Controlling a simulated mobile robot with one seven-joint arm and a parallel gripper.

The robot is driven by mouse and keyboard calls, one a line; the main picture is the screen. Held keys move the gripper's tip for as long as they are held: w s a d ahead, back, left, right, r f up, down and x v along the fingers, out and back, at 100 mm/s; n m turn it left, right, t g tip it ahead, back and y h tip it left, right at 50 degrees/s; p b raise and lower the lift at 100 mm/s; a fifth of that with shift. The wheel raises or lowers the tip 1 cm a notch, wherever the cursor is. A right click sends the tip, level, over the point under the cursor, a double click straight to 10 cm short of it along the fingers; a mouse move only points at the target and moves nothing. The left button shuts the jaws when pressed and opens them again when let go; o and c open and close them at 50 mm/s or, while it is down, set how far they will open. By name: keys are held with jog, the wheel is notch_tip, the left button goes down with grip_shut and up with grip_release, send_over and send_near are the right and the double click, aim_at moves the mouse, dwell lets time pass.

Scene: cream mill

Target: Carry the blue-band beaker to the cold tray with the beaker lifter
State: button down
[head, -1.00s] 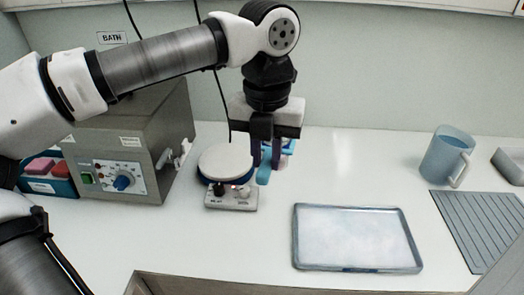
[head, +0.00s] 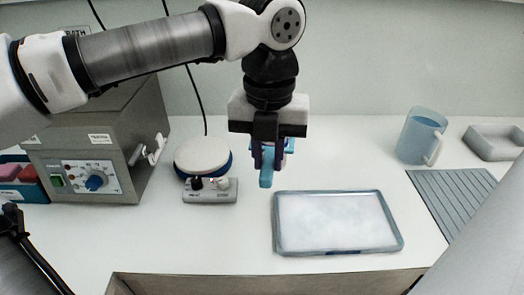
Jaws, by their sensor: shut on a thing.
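My gripper (head: 267,155) hangs over the counter, just behind the left back corner of the cold tray. It is shut on the light-blue beaker lifter (head: 266,174), whose handle end sticks out below the dark fingers toward the camera. A pale piece with a pinkish-purple tint shows behind the fingers; I cannot tell whether this is the blue-band beaker, as the gripper hides most of it. The cold tray (head: 399,243) is a flat grey-blue rimmed tray with a frosty white surface, near the counter's front edge. Nothing stands on it.
A round-topped white hotplate (head: 203,157) with a knob panel stands left of my gripper. A grey bath unit (head: 95,150) is farther left. A blue mug-like jug (head: 421,136), ribbed grey mat (head: 450,196) and grey dish (head: 495,142) stand at right.

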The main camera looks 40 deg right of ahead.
jog(key=shift+s, duration=0.1)
jog(key=shift+s+d+f, duration=0.1)
jog(key=shift+s+d, duration=0.3)
jog(key=shift+s, duration=0.35)
jog(key=shift+s+d+f, duration=0.1)
jog(key=shift+s+d, duration=0.25)
jog(key=shift+s, duration=0.45)
jog(key=shift+s+d+f, duration=0.1)
jog(key=shift+s+d, duration=0.3)
jog(key=shift+s, duration=0.45)
jog(key=s+d+f+b, duration=0.1)
jog(key=s+d, duration=0.3)
jog(key=s, duration=0.5)
jog(key=shift+s+d+f, duration=0.15)
jog(key=shift+d+f, duration=0.05)
jog(key=shift+f, duration=0.05)
jog(key=shift+f+b, duration=2)
jog(key=shift+f, duration=0.2)
jog(key=shift+f+b, duration=1.9)
jog(key=shift+f, duration=0.3)
